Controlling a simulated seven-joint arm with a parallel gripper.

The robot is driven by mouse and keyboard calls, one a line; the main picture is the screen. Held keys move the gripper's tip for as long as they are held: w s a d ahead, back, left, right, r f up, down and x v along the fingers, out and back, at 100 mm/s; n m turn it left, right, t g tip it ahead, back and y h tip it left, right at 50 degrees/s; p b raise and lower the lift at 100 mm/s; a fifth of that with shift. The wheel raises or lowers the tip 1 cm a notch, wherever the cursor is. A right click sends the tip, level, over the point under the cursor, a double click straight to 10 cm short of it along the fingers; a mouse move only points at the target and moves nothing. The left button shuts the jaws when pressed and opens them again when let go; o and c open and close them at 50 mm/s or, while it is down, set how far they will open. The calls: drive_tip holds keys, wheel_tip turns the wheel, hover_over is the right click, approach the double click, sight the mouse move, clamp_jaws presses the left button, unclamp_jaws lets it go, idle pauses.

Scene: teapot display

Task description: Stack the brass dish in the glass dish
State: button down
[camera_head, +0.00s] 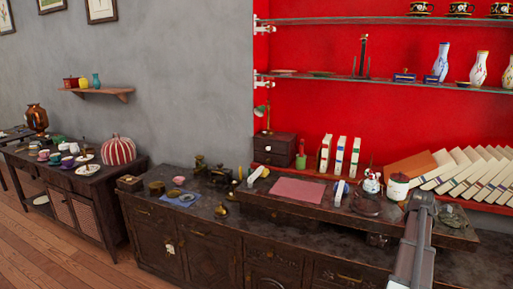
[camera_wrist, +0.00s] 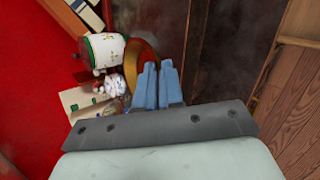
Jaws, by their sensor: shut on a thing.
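My gripper (camera_wrist: 157,80) has its two blue-grey fingers close together, shut on a brass-coloured curved rim, which I take to be the brass dish (camera_wrist: 146,52). The fingers hide part of the dish. In the head view my gripper (camera_head: 421,199) is at the right, over the raised dark board, and the held dish is hard to make out there. A see-through greenish round thing (camera_head: 452,215), perhaps the glass dish, sits on the board just right of my gripper. I cannot be sure that it is the glass dish.
A white lidded jar (camera_head: 397,187) stands close left of my gripper; it also shows in the wrist view (camera_wrist: 106,50). A small white figure pot (camera_head: 371,182) is beside it. Leaning books (camera_head: 460,172) stand behind. A pink mat (camera_head: 298,190) lies bare farther left.

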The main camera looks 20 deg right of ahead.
drive_tip(key=w+a+r+n+t+y, duration=0.1)
drive_tip(key=w+a+r+n, duration=0.1)
drive_tip(key=w+a, duration=0.75)
drive_tip(key=w+a+r+n+t+y, duration=0.15)
drive_tip(key=w+a, duration=0.35)
drive_tip(key=a, duration=0.9)
drive_tip(key=w+a+r+n+t+y, duration=0.1)
drive_tip(key=w+a+r+n+y, duration=0.15)
drive_tip(key=w+a, duration=0.65)
drive_tip(key=shift+w+a+r+n+t+y, duration=0.3)
drive_tip(key=shift+w+a+r+n+y, duration=0.95)
drive_tip(key=shift+a, duration=8.3)
drive_tip(key=shift+w+a+r+n+t+y, duration=0.35)
drive_tip(key=shift+w+a+r+n, duration=1.55)
drive_tip(key=shift+a, duration=7.6)
drive_tip(key=s+f, duration=0.5)
drive_tip(key=f, duration=0.7)
drive_tip(key=s+f, duration=0.4)
drive_tip(key=f, duration=0.7)
drive_tip(key=shift+s+f+m, duration=0.35)
drive_tip(key=shift+f, duration=0.05)
